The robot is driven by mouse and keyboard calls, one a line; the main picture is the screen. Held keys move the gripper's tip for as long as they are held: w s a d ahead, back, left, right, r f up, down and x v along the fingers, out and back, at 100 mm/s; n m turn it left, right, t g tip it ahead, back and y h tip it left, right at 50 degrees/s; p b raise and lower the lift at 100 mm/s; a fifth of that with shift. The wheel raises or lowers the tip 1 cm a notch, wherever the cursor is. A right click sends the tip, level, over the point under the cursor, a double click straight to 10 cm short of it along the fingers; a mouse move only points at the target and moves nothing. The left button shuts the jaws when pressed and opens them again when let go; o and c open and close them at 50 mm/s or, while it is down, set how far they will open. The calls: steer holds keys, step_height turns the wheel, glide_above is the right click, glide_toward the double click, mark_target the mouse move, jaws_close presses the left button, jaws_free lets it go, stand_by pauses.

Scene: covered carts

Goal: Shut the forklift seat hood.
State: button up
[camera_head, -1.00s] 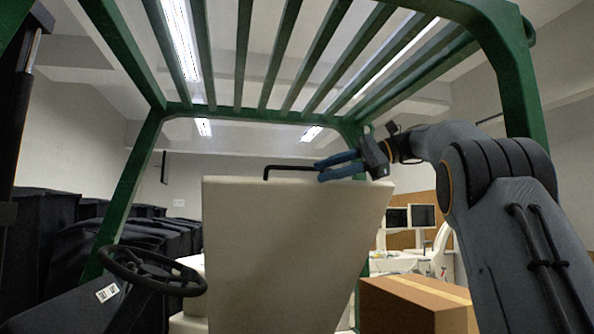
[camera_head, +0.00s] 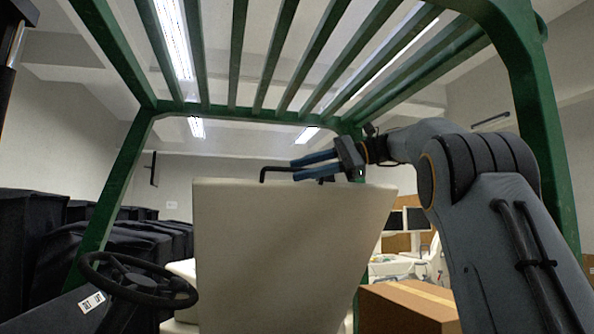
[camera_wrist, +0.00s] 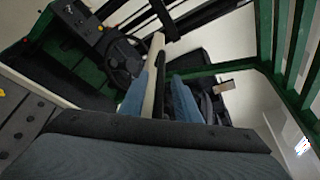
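The forklift seat hood (camera_head: 280,250) is a cream panel standing raised, nearly upright, in the middle of the head view. A thin black bar handle (camera_head: 264,172) runs along its top edge. My gripper (camera_head: 293,169) has blue fingers and reaches in from the right at that top edge, over the handle. In the wrist view the fingers (camera_wrist: 160,78) are apart, with the cream hood edge (camera_wrist: 157,48) showing between them. Part of the handle is hidden behind the fingers, and I cannot tell whether they touch it.
A black steering wheel (camera_head: 137,281) is at the lower left. Green overhead guard posts (camera_head: 118,190) and roof bars surround the seat. Black covered carts (camera_head: 30,240) stand at the left. A cardboard box (camera_head: 408,305) is at the lower right, with white equipment behind it.

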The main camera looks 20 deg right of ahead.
steer(key=shift+x, duration=1.05)
jaws_close()
steer(key=shift+f, duration=0.1)
